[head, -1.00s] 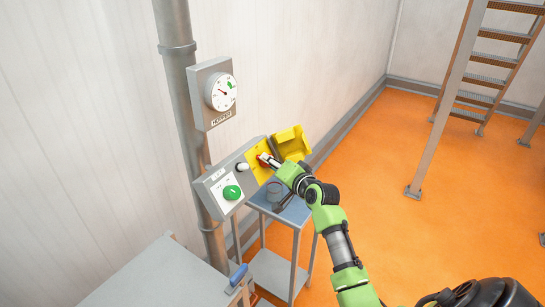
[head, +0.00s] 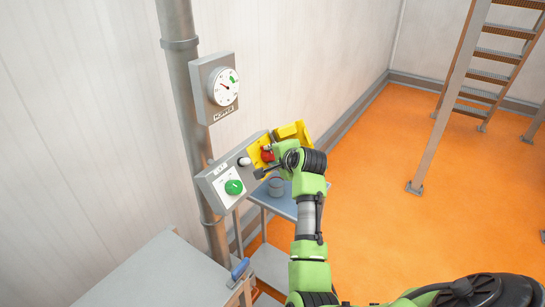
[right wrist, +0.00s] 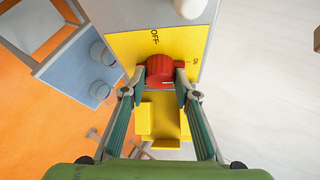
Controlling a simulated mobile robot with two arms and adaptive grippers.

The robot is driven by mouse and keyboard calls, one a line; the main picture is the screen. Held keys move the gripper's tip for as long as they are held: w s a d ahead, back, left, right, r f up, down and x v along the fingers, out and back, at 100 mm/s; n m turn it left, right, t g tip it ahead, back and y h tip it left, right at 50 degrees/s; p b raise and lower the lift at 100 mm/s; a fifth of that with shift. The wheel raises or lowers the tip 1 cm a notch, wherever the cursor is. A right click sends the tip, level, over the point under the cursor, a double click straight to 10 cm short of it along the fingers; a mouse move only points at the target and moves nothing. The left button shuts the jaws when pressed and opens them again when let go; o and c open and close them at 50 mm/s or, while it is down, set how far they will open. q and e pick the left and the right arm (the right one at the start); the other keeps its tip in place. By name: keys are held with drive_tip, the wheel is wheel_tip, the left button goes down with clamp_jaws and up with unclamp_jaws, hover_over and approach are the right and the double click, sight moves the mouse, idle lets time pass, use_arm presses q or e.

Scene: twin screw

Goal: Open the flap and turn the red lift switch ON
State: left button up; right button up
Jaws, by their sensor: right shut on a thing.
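The red lift switch (head: 267,153) sits on a yellow plate (right wrist: 120,45) marked OFF and ON, on the grey control box (head: 213,180). The yellow flap (head: 297,131) stands open at the right end of the box; it also shows below the switch in the right wrist view (right wrist: 165,122). My right gripper (right wrist: 161,80) is shut on the red switch (right wrist: 160,69), one finger on each side of it. In the head view my right gripper (head: 268,161) partly hides the switch. My left gripper is not in view.
A white knob (head: 245,161) and a green knob (head: 234,187) are on the same box. A round gauge (head: 223,87) hangs above, beside a grey pipe (head: 182,80). A small blue-topped cart (head: 283,207) stands below.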

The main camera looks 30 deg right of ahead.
idle(0.4)
drive_tip(key=o, duration=1.1)
drive_tip(key=v, duration=1.2)
